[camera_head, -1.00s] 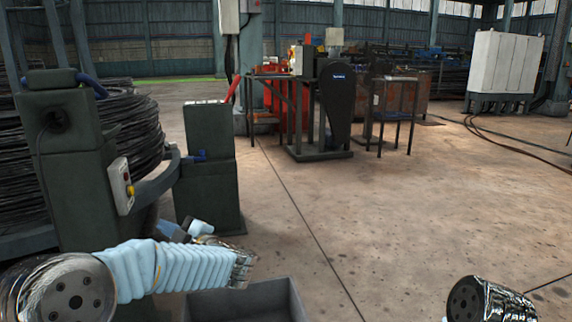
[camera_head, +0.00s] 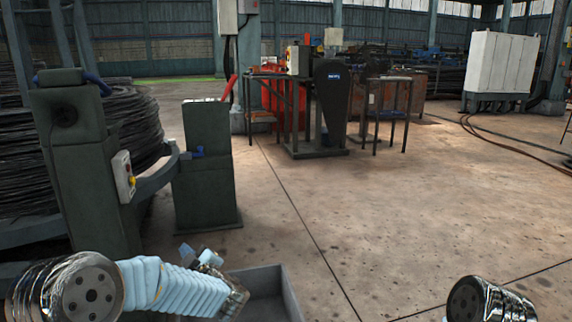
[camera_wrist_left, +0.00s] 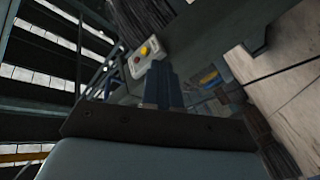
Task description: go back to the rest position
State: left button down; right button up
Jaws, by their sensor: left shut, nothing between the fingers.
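My left gripper (camera_head: 188,251) is at the lower left of the head view, above my pale blue sleeved left forearm and in front of the green posts. In the left wrist view its dark fingers (camera_wrist_left: 162,75) are closed together with nothing between them. They point toward the white control box, with a visible gap in the head view. Of my right arm only a shiny dark joint shows at the lower right of the head view. My right gripper is out of sight.
A green post (camera_head: 90,165) with a control box (camera_head: 123,178) and a coil of black wire (camera_head: 135,135) stand at left. A second green post (camera_head: 207,165) stands near it. An open grey box (camera_head: 290,295) is below my left arm. The floor (camera_head: 400,210) to the right is clear.

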pick_arm(q)
jog(key=s+d+f+m+g+h, duration=0.1)
jog(key=s+d+f+m+h, duration=0.15)
jog(key=f, duration=0.55)
jog(key=s+d+f+m+g+h, duration=0.1)
jog(key=d+f+m+h, duration=0.2)
jog(key=f, duration=0.4)
jog(key=s+d+f+m+h, duration=0.1)
jog(key=s+f+m+h, duration=0.2)
jog(key=f, duration=0.5)
jog(key=s+d+f+m+g+h, duration=0.3)
jog(key=s+f+g+h, duration=0.1)
jog(key=s+f, duration=0.5)
jog(key=s+d+f+m+g+h, duration=0.1)
jog(key=s+d+f+g+h, duration=0.15)
jog(key=s, duration=0.65)
jog(key=s+d+f+m+g+h, duration=0.1)
jog(key=s+f+g, duration=0.25)
jog(key=s, duration=0.55)
notch_tip(320, 180, up, 15)
jog(key=p, duration=1.4)
jog(key=shift+w+d+f+g+p, duration=0.15)
jog(key=shift+d+f+g+p, duration=0.05)
jog(key=shift+d+g+p, duration=0.1)
